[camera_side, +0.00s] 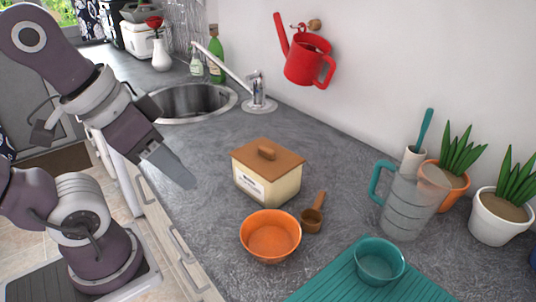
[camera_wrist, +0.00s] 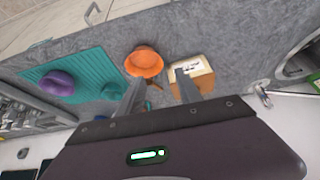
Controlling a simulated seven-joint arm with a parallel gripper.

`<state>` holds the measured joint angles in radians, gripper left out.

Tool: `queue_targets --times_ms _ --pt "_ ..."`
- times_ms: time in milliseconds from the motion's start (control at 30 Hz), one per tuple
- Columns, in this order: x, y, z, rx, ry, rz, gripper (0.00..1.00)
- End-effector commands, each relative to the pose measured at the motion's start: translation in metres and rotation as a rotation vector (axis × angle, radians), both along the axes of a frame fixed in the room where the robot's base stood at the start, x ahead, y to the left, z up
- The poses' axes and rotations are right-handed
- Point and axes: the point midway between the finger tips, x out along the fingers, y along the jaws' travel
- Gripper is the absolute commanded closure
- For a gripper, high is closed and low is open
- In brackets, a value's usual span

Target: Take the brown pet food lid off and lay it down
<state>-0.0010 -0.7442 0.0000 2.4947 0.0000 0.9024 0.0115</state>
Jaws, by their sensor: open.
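The pet food box is cream with a label, and it stands upright on the grey counter. Its brown lid (camera_side: 268,158) sits on top, with a small brown handle in the middle. The box body (camera_side: 264,190) shows below the lid. My gripper (camera_side: 188,178) is left of the box in the side view, apart from it and empty. In the wrist view my gripper (camera_wrist: 158,84) shows two spread fingers. There the box (camera_wrist: 196,68) is partly hidden behind the right finger, and part of the brown lid (camera_wrist: 206,84) shows beside that finger.
An orange bowl (camera_side: 270,238) and a brown scoop (camera_side: 313,218) stand close in front of the box. A teal bowl (camera_side: 380,262) rests on a teal mat (camera_side: 325,290). A clear pitcher (camera_side: 412,205) stands right. The sink (camera_side: 190,101) lies behind. Counter right of the box is clear.

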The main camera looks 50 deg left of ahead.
Motion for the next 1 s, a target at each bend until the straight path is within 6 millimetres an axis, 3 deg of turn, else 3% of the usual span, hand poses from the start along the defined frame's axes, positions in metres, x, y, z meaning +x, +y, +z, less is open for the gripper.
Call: queue_targets --times_ms 67,133,267,400,500,667,1000 --pt "0.012 0.002 0.007 0.035 0.027 -0.057 0.58" --pt "0.038 0.007 0.019 0.105 0.082 -0.189 0.58" --pt "0.112 0.026 0.030 0.252 0.225 -0.575 0.58" --pt "0.190 0.056 0.009 0.335 0.344 -1.018 0.58" --pt "0.226 0.074 -0.013 0.351 0.385 -1.254 0.58" --pt "0.247 0.086 -0.033 0.354 0.399 -1.425 0.58" --pt "0.247 0.087 -0.089 0.355 0.400 -1.438 0.58"
